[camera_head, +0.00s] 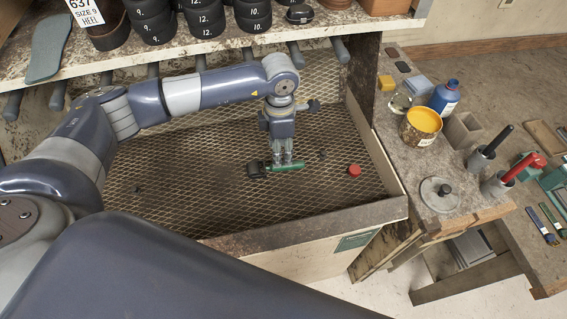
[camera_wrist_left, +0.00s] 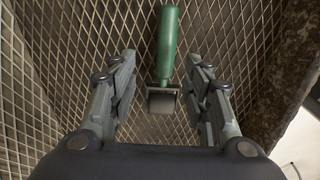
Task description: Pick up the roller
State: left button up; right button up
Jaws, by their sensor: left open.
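The roller (camera_head: 290,166) lies on the mesh floor of the bin, with a green handle and a dark head at its left end. In the left wrist view the roller (camera_wrist_left: 168,42) runs lengthwise, with its dark head towards my gripper. My left gripper (camera_head: 282,160) points down directly over the handle. In the wrist view its open fingers (camera_wrist_left: 163,62) stand on either side of the roller, with gaps visible on both sides. I cannot tell how far the fingertips are above the mesh. My right gripper is not in view.
A red cap (camera_head: 354,171) and a small black piece (camera_head: 322,155) lie right of the roller. The bin's front rim (camera_head: 310,226) and right wall bound the space. A side bench holds a yellow tin (camera_head: 421,124) and a blue bottle (camera_head: 444,96). A shelf (camera_head: 110,63) overhangs behind.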

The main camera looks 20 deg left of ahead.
aim_at(283, 164)
pick_arm(q)
jog(key=shift+f, duration=0.25)
jog(key=shift+d+f+p, duration=0.1)
jog(key=shift+f+p, duration=0.15)
jog(key=shift+p, duration=0.1)
jog(key=f, duration=0.1)
jog(key=f+p, duration=0.2)
jog(key=f, duration=0.1)
jog(key=shift+s+d+f, duration=0.1)
jog(key=shift+s+d, duration=0.1)
jog(key=shift+d, duration=0.2)
jog(key=shift+f, duration=0.25)
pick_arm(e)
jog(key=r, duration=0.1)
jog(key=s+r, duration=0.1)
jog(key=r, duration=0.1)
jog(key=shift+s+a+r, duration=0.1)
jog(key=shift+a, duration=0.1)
pick_arm(q)
jog(key=shift+w, duration=0.1)
grip_shut()
